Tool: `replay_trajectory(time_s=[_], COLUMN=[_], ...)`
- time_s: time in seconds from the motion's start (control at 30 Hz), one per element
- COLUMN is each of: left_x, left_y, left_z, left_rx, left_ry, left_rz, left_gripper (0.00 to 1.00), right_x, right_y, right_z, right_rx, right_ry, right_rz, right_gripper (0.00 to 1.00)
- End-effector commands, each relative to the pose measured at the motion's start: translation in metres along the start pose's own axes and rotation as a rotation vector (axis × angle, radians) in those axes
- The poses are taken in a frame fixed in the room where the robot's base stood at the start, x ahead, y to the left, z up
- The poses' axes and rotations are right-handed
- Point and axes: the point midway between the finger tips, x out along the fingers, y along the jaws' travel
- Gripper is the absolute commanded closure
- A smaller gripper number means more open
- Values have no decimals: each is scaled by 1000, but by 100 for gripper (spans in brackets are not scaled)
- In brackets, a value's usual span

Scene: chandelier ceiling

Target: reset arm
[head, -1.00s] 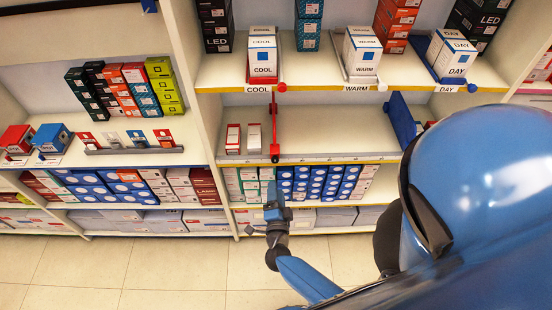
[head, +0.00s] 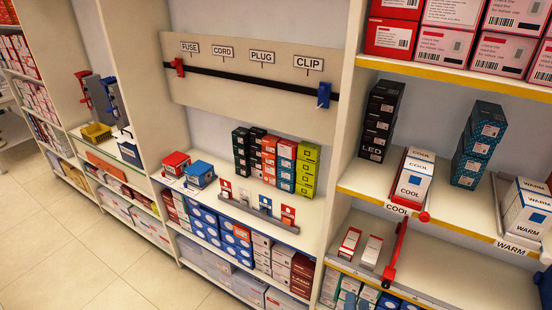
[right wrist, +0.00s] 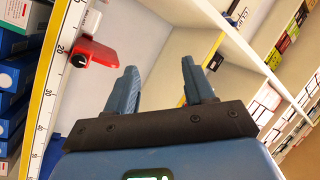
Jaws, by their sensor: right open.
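My right gripper (right wrist: 159,64) shows in the right wrist view. Its two blue fingers stand apart with nothing between them. A red block with a dark knob (right wrist: 92,52) is to the upper left of the fingers, apart from them, beside a shelf edge with a printed scale (right wrist: 45,90).
In the head view, a red lever (head: 397,255) stands on the lower right shelf beside two small boxes (head: 360,247). COOL boxes (head: 412,180) and WARM boxes (head: 527,208) stand above. Floor (head: 60,240) is clear at lower left.

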Motion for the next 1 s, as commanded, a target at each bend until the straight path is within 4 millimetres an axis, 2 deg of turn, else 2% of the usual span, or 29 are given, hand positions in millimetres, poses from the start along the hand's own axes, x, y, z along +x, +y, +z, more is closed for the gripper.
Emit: replay_trajectory(time_s=[0.1, 0.2, 0.33, 0.5, 0.7, 1.0], left_x=[0, 0, 0, 0, 0, 0], left_y=[0, 0, 0, 0, 0, 0], left_z=[0, 0, 1, 1, 1, 1], left_rx=[0, 0, 0, 0, 0, 0], left_ry=[0, 0, 0, 0, 0, 0], left_rz=[0, 0, 0, 0, 0, 0], left_gripper=[57, 57, 57, 57, 57, 57], right_x=[-34, -65, -100, -132, -153, -156], right_y=[-29, -47, -60, -66, -58, -55], right_z=[-23, -43, -68, -92, -98, -99], right_rx=[-224, -424, -628, -758, -771, -771], right_ry=[-71, -128, -183, -225, -264, -267], right_rz=[-101, -151, -168, -149, -104, -92], right_gripper=[47, 47, 47, 47, 47, 47])
